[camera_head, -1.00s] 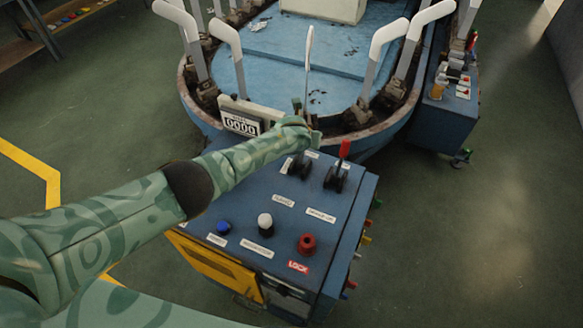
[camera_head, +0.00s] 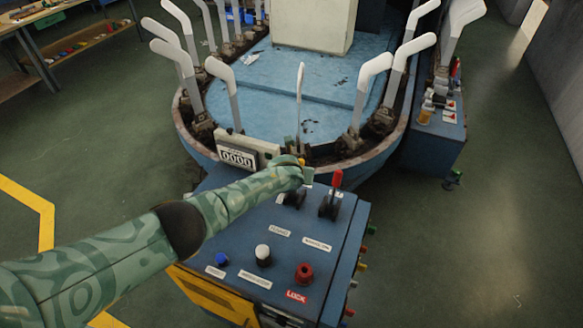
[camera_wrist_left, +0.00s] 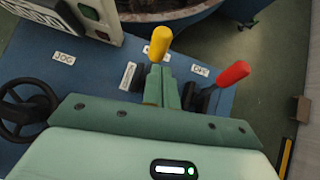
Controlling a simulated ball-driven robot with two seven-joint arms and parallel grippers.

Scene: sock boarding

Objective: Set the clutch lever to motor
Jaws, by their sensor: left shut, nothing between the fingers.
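The control box (camera_head: 325,225) is blue and has two levers at its far end. One lever has a yellow handle (camera_wrist_left: 156,45), and only its tip shows in the head view (camera_head: 302,161), behind my left gripper. The other has a red handle (camera_wrist_left: 233,73) and stands upright to the right (camera_head: 337,179). Contact is unclear. My right gripper is out of view.
The panel also carries a blue button (camera_head: 221,259), a white knob (camera_head: 263,251) and a red knob (camera_head: 304,271). A counter (camera_head: 238,158) and the round blue machine (camera_head: 262,90) with upright white sock boards stand behind. A black handwheel (camera_wrist_left: 25,108) is at left.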

